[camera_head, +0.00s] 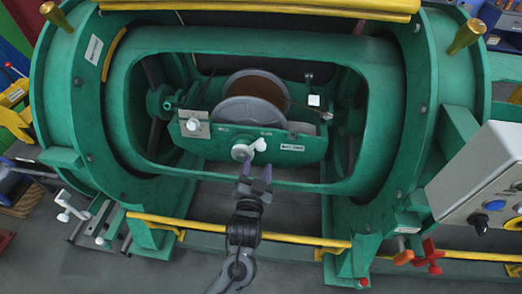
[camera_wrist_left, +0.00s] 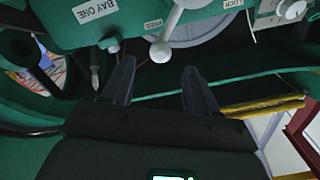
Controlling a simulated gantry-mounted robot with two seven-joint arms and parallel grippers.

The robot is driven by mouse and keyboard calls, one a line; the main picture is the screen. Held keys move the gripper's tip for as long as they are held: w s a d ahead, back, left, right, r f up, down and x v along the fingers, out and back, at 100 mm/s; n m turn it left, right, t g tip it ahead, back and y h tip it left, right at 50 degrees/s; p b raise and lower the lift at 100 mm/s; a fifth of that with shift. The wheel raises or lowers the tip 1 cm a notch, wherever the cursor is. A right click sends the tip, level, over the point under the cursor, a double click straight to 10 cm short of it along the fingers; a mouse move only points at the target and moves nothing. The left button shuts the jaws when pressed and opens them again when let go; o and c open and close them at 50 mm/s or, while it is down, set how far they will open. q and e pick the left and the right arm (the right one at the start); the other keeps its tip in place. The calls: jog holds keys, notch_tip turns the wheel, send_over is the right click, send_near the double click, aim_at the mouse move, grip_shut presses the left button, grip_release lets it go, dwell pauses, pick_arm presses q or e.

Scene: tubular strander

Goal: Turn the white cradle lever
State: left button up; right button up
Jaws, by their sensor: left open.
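The white cradle lever (camera_head: 242,152) sits on the front of the green cradle (camera_head: 311,148), below the reel. Its ball end (camera_head: 260,144) points to the right and slightly up, toward the right-hand label. In the left wrist view, where the panel appears inverted, the lever's ball end (camera_wrist_left: 160,51) is near the FREE label (camera_wrist_left: 152,24); a LOCK label (camera_wrist_left: 246,5) is on the other side. My left gripper (camera_head: 256,171) is open and empty just below the lever, fingers pointing at it. In the wrist view the ball lies beyond the finger gap, apparently untouched. My right gripper is not in view.
The green drum opening (camera_head: 147,46) frames the cradle. A grey reel (camera_head: 237,110) is behind the panel. A yellow rail (camera_head: 290,238) runs below, near my left arm. A control box (camera_head: 478,180) stands at right. Floor space is open at the lower left.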

aim_at(260, 151)
pick_arm(q)
jog(key=w+b, duration=0.1)
jog(key=w, duration=0.1)
jog(key=w+b, duration=0.1)
jog(key=w, duration=0.2)
jog(key=w+d+b, duration=0.1)
jog(key=w, duration=0.1)
jog(key=shift+w, duration=0.8)
jog(key=shift+c, duration=0.2)
jog(key=shift+c, duration=1.2)
grip_shut()
